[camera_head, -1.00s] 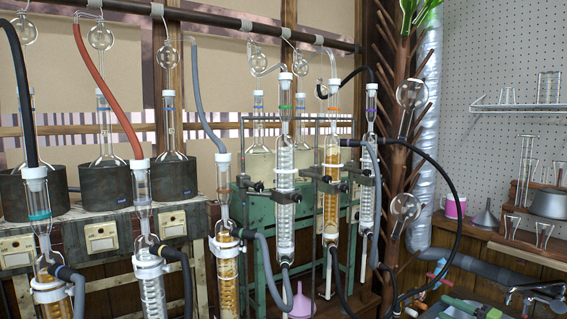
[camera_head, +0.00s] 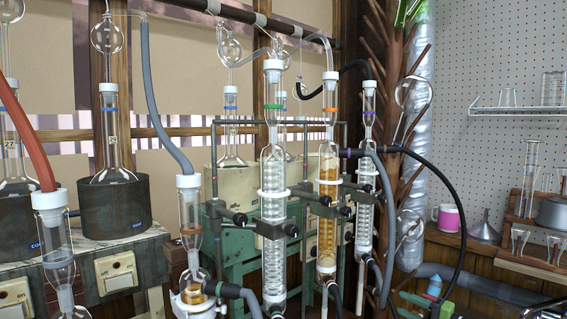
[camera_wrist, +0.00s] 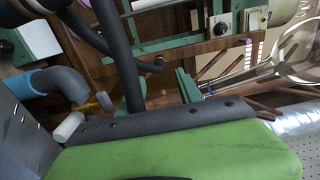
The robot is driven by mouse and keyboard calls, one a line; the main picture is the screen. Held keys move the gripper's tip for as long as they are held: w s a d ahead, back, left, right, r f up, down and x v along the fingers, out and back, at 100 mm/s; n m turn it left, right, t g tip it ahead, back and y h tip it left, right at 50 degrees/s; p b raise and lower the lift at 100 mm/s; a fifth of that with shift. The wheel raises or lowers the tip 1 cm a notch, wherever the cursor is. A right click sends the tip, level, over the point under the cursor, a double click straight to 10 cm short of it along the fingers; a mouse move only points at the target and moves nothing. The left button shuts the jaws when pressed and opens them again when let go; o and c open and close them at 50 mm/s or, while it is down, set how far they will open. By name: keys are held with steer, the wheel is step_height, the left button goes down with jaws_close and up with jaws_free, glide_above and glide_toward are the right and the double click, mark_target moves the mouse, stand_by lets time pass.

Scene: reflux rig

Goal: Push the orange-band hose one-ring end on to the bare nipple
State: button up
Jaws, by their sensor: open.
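My gripper (camera_wrist: 170,150) appears in the wrist view as a large green part with a dark, holed edge; it is open, and nothing is visibly held. A dark hose (camera_wrist: 120,60) passes just beyond that edge. A bent grey hose (camera_wrist: 65,82) lies at the left, with a small yellow-orange piece (camera_wrist: 100,103) near it. In the head view, a condenser with an orange band (camera_head: 330,109) stands in the rig. A black hose (camera_head: 445,180) arcs right from near its side. I cannot tell which hose carries the orange band. Its one-ring end and the bare nipple cannot be made out.
Other glass condensers (camera_head: 272,180) stand close by on dark clamps (camera_head: 275,228). Flasks sit in dark heaters (camera_head: 113,205) at the left.

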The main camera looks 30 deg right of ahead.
mark_target(383, 295)
steer(key=shift+x, duration=4.5)
jaws_close()
steer(key=shift+s, duration=0.1)
steer(key=shift+v, duration=2.95)
